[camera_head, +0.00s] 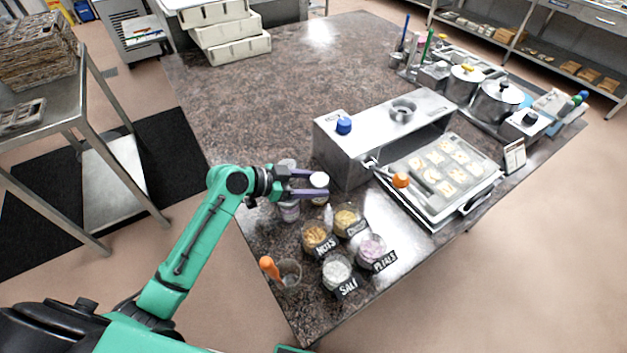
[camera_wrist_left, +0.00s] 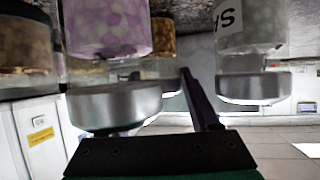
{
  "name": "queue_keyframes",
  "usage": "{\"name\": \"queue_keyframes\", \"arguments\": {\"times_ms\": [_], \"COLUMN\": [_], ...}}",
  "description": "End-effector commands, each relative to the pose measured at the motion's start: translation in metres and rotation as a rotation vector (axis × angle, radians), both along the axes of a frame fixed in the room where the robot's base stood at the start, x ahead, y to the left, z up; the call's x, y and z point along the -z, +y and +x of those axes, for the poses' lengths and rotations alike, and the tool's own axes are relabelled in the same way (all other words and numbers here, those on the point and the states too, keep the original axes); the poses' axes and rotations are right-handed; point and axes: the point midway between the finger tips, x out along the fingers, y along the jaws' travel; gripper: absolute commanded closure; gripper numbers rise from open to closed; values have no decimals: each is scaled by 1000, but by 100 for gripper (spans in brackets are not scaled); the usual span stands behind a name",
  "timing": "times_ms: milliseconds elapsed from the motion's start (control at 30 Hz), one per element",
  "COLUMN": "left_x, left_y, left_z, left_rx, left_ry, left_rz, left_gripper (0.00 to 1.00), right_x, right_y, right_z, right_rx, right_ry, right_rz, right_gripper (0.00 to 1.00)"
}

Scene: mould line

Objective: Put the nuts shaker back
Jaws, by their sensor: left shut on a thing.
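My left gripper (camera_head: 322,185) is shut around a shaker with a pale round lid, which I take to be the nuts shaker (camera_head: 319,180). It is upright near the table's left edge; whether its base touches the table is unclear. My right gripper is not in view.
Labelled jars of nuts (camera_head: 315,235), salt (camera_head: 336,270) and petals (camera_head: 371,249) stand in front, with another jar (camera_head: 346,220). A cup with an orange-handled tool (camera_head: 289,273) is near the edge. A metal housing (camera_head: 345,160) and tray (camera_head: 440,205) lie right.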

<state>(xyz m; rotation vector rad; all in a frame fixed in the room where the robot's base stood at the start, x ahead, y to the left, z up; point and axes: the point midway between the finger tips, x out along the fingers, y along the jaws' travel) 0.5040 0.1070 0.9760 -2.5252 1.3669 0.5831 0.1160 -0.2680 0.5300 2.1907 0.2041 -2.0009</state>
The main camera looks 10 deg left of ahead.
Motion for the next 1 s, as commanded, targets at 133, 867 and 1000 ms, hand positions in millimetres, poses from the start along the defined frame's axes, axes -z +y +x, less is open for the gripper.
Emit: {"name": "queue_keyframes", "arguments": {"times_ms": [133, 867, 1000], "left_x": [-1, -8, -20], "left_y": [0, 19, 41], "left_z": [0, -12, -26], "left_rx": [0, 0, 0], "left_ry": [-1, -1, -1], "left_rz": [0, 3, 3], "left_gripper": [99, 25, 25], "right_x": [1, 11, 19], "right_y": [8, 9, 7], "right_z": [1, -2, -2], "right_rx": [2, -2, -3], "right_ry": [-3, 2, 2], "right_rz": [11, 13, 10], "right_gripper": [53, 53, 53]}}
